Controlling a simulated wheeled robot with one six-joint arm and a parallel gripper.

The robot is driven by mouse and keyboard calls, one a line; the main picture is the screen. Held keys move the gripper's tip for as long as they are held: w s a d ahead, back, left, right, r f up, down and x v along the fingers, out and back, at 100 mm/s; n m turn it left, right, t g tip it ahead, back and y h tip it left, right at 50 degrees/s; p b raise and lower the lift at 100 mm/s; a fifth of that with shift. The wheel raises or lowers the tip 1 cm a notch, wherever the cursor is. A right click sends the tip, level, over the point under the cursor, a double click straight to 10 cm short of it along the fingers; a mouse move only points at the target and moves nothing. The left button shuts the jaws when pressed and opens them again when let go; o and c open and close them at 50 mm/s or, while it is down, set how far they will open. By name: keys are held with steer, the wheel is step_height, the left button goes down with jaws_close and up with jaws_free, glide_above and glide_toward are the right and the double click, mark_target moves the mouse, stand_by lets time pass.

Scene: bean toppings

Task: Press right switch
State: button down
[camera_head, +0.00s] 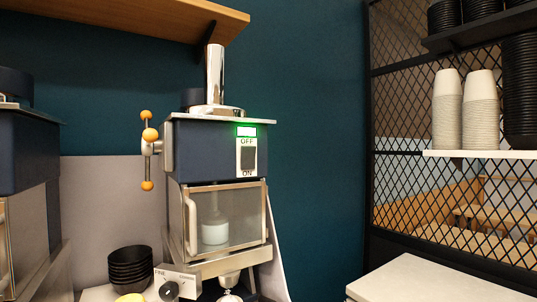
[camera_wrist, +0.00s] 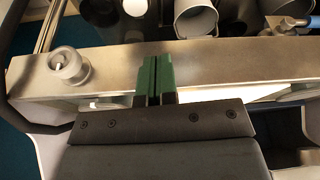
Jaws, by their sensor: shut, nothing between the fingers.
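The switch (camera_head: 248,158) is a dark rocker on a white plate on the front of the right-hand dark blue machine (camera_head: 205,149). "OFF" is printed above it and "ON" below it. I cannot tell which way the rocker is tipped. My gripper (camera_wrist: 154,75) shows only in the wrist view, its two green fingers close together with nothing between them. It is over a metal surface (camera_wrist: 230,65), and the switch is not visible there.
A second dark machine (camera_head: 28,150) stands at the left edge. A lever with orange knobs (camera_head: 149,134) sticks out left of the right machine. Black bowls (camera_head: 130,268) and a dial box (camera_head: 177,284) are below. A wooden shelf (camera_head: 150,18) hangs above. Stacked cups (camera_head: 480,112) are at right.

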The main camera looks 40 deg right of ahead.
steer(key=n+t+h+p, duration=0.3)
steer(key=n+t+h, duration=0.5)
steer(key=t, duration=0.9)
glide_toward(251, 152)
steer(key=s+d+f+n+y, duration=0.1)
steer(key=s+d+f, duration=0.1)
steer(key=s, duration=0.2)
steer(key=s+r+n+y, duration=0.1)
steer(key=n, duration=0.1)
steer(key=s+r+n+y, duration=0.1)
steer(key=n, duration=0.2)
steer(key=s+a+r+n+g+y, duration=0.1)
steer(key=n+y, duration=0.1)
steer(key=shift+s+r+n, duration=0.2)
steer(key=shift+s+n, duration=0.05)
steer(key=shift+n, duration=0.05)
steer(key=shift+w, duration=0.15)
steer(key=p+x, duration=0.3)
steer(key=x, duration=1)
steer(key=shift+w+f+p, duration=0.1)
steer(key=shift+w+p, duration=0.2)
steer(key=shift+w, duration=0.1)
